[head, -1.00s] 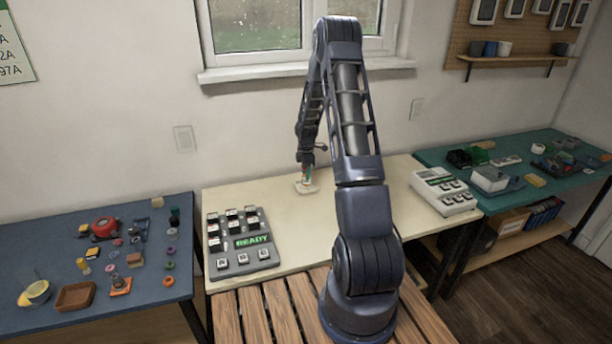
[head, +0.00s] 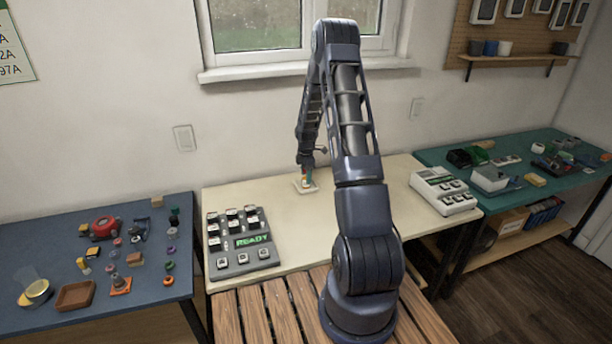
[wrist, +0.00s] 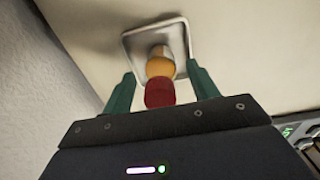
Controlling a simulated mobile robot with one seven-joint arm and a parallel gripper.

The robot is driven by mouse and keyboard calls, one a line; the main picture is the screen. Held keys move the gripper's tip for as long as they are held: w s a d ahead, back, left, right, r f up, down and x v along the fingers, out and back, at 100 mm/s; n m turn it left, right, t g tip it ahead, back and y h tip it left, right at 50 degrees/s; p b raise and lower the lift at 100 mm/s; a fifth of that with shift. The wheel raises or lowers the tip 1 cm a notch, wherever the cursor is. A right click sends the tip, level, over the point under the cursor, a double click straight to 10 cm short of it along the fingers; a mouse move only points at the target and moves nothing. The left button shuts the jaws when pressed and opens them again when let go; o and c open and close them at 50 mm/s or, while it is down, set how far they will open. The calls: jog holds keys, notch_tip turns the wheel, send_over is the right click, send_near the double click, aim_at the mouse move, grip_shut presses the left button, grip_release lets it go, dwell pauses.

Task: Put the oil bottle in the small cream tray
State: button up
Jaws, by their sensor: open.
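The small cream tray (wrist: 136,45) lies flat at the back of the cream table; it also shows in the head view (head: 299,189). The oil bottle, with an amber body (wrist: 160,67) and a dark red cap (wrist: 159,93), appears upright with its base inside the tray's rim. The wrist view looks along it from the cap end, so exact contact with the tray floor is hard to tell. My gripper (wrist: 161,86) is open, its green fingers on either side of the bottle with visible gaps. In the head view the gripper (head: 308,176) is small over the tray.
A grey keypad box (head: 240,243) with a READY display stands at the front left of the cream table. A pale keyed device (head: 443,191) stands at its right end. The blue table (head: 60,251) and teal table (head: 525,153) hold many small parts. The cream table's middle is clear.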

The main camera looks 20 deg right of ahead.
notch_tip(320, 180, up, 12)
jog(key=s+a+r+m+t, duration=0.1)
jog(key=s+a+r+m, duration=0.25)
jog(key=s+r, duration=0.65)
jog(key=s+a+r+m+t, duration=0.15)
jog(key=s+r+m, duration=0.35)
jog(key=s+r, duration=0.5)
jog(key=s+a+r+m, duration=0.1)
jog(key=s+r+m, duration=0.1)
jog(key=s, duration=0.6)
jog(key=s+a+r+m+t, duration=0.1)
jog(key=s+m, duration=0.3)
jog(key=s, duration=0.4)
jog(key=s+a+r+m+t, duration=0.1)
jog(key=s+a+r+m, duration=0.1)
jog(key=s, duration=0.7)
jog(key=shift+r+m, duration=0.75)
jog(key=shift+r, duration=0.3)
